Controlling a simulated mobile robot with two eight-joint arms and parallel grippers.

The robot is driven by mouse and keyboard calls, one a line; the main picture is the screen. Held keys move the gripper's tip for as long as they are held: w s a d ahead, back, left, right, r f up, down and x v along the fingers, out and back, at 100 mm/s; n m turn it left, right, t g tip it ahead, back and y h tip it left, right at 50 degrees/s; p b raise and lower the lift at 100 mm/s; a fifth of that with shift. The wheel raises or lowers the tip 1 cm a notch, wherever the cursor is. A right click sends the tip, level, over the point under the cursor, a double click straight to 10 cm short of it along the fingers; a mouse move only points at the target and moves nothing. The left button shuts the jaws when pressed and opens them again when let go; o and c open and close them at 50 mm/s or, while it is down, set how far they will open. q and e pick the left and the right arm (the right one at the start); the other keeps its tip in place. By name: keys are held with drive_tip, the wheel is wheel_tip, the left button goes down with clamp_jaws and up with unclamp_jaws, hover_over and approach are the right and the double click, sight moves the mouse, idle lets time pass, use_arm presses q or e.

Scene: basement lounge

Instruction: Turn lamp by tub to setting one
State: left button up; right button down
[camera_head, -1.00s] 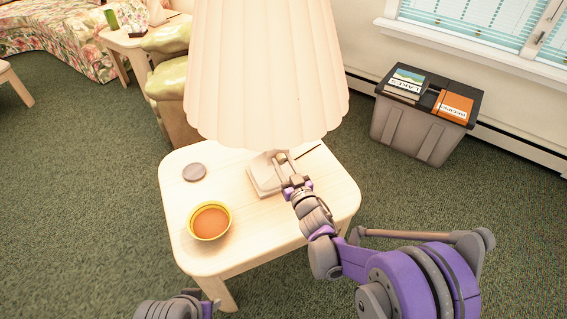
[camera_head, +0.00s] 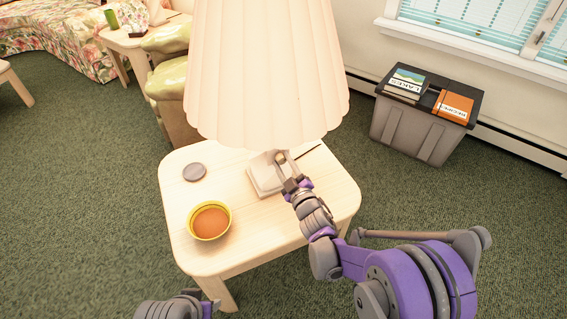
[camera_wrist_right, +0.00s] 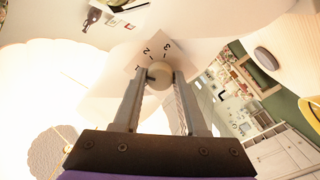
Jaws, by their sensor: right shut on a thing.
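A lamp with a pleated cream shade (camera_head: 265,70) and a pale base (camera_head: 262,180) stands on a light wooden side table (camera_head: 240,252). In the right wrist view, a round knob (camera_wrist_right: 159,72) sits by a pale plate (camera_wrist_right: 141,50) marked 1, 2 and 3. My right gripper (camera_wrist_right: 159,78) is shut on this knob, one finger on either side. Which number the knob is set to cannot be told. In the head view my right gripper (camera_head: 284,162) is low at the lamp base, under the shade. My left gripper (camera_head: 205,305) shows only partly at the bottom edge; its fingers cannot be made out.
A grey tub (camera_head: 412,128) with a dark lid and books on it stands on the carpet by the wall, right of the table. A yellow bowl (camera_head: 210,221) of orange-brown contents and a grey disc (camera_head: 194,172) are on the table. A green cushioned chair (camera_head: 170,90) stands behind.

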drive_tip(key=shift+n, duration=1.1)
drive_tip(key=shift+c, duration=2.3)
unclamp_jaws()
drive_tip(key=v, duration=1.1)
drive_tip(key=shift+p, duration=0.3)
drive_tip(key=shift+w, duration=0.1)
